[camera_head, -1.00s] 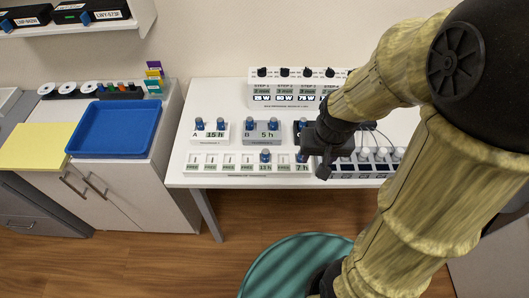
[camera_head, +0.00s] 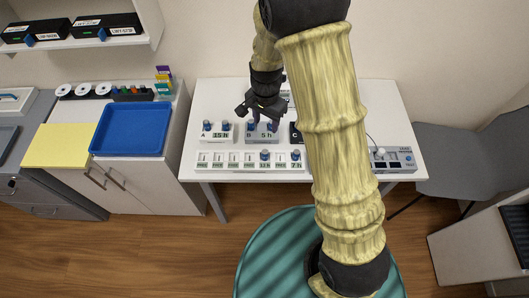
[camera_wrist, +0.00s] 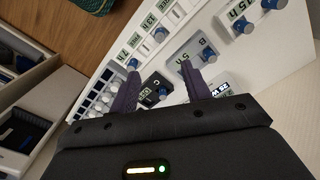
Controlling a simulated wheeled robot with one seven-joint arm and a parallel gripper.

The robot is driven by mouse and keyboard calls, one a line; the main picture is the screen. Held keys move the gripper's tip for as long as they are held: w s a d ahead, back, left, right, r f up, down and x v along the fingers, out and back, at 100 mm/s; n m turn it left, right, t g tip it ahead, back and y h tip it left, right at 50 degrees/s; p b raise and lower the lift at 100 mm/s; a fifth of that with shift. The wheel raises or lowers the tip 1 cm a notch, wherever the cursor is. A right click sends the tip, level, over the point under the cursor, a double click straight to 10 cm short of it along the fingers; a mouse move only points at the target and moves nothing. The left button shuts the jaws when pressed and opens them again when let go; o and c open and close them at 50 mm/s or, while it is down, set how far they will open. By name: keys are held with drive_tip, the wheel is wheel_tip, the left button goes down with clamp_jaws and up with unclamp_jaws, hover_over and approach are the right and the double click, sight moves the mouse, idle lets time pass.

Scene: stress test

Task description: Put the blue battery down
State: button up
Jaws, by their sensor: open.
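Several blue batteries stand upright in a set of white and grey units on the white table. Unit B (camera_head: 262,139), reading 5 h, has blue batteries at its ends, one of them its left battery (camera_head: 250,127). Unit A (camera_head: 216,138), reading 15 h, holds two. The front slot row (camera_head: 230,167) holds two at its right end, one being the 13 h battery (camera_head: 265,155). Unit C is partly hidden by my arm; it shows in the wrist view (camera_wrist: 150,95). My gripper (camera_head: 262,113) is over the back of unit B, fingers apart. In the wrist view the space between the fingers (camera_wrist: 159,68) looks empty.
A blue tray (camera_head: 131,128) and a yellow sheet (camera_head: 59,146) are on the left cabinet. A grey chair (camera_head: 450,150) stands right of the table. A shelf with black boxes (camera_head: 108,30) hangs at upper left. My arm hides the table's middle right.

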drive_tip(key=p, duration=0.3)
hover_over(265, 151)
wheel_tip(265, 151, down, 12)
drive_tip(key=shift+w+d+f, duration=0.1)
idle(0.5)
drive_tip(key=shift+f+p, duration=0.55)
drive_tip(key=shift+p, duration=0.15)
drive_tip(key=shift+f+p, duration=0.85)
drive_tip(key=shift+f, duration=1.2)
clamp_jaws()
